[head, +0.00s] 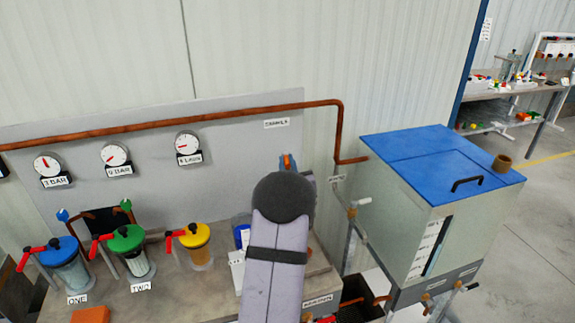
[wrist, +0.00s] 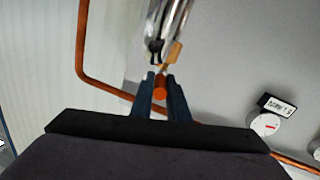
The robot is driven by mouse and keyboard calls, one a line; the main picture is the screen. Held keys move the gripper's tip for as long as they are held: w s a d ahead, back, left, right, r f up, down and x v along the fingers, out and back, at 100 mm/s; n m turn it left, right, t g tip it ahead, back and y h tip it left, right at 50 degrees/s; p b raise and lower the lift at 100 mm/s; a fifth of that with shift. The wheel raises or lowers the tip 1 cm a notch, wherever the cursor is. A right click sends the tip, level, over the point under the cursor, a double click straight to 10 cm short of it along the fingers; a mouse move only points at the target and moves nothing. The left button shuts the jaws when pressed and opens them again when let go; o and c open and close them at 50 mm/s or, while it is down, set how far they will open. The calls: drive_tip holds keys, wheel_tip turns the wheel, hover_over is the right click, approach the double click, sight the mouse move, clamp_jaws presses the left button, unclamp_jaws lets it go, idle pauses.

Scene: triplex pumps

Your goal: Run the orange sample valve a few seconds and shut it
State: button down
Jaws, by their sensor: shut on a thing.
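The orange sample valve handle (wrist: 159,89) sits between the two blue fingers of my gripper (wrist: 160,80) in the wrist view. The fingers are shut on it. A brass piece (wrist: 173,53) and shiny metal fittings (wrist: 165,22) lie just beyond the fingertips. In the head view, my gripper (head: 287,160) is in front of the grey panel, with a bit of orange showing at its tip. My own arm hides most of the valve and whatever is below it there. I cannot tell whether liquid is flowing.
A copper pipe (head: 190,121) runs along the panel (head: 230,150), above three gauges (head: 188,148). Blue-, green- and yellow-topped pumps (head: 196,236) with red handles stand on the bench at left. A blue-lidded tank (head: 440,165) stands close at right.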

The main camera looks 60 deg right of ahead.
drive_tip(key=w+m+g, duration=0.1)
drive_tip(key=m+g, duration=0.2)
drive_tip(key=g, duration=0.2)
drive_tip(key=w+m+g+h, duration=0.1)
drive_tip(key=w+m+g, duration=0.1)
drive_tip(key=m+g, duration=0.2)
drive_tip(key=w+m+g+h, duration=0.1)
drive_tip(key=w+m+g, duration=0.1)
drive_tip(key=g, duration=0.4)
drive_tip(key=shift+a+m+g, duration=0.35)
drive_tip(key=shift+m+g, duration=0.05)
drive_tip(key=shift+m, duration=0.5)
drive_tip(key=shift+w+d+r+m+g+y, duration=0.15)
drive_tip(key=shift+m+g+y, duration=0.2)
drive_tip(key=shift+g, duration=0.45)
drive_tip(key=c, duration=1.7)
unclamp_jaws()
drive_tip(key=shift+b+v, duration=1.5)
drive_tip(key=shift+v, duration=2.2)
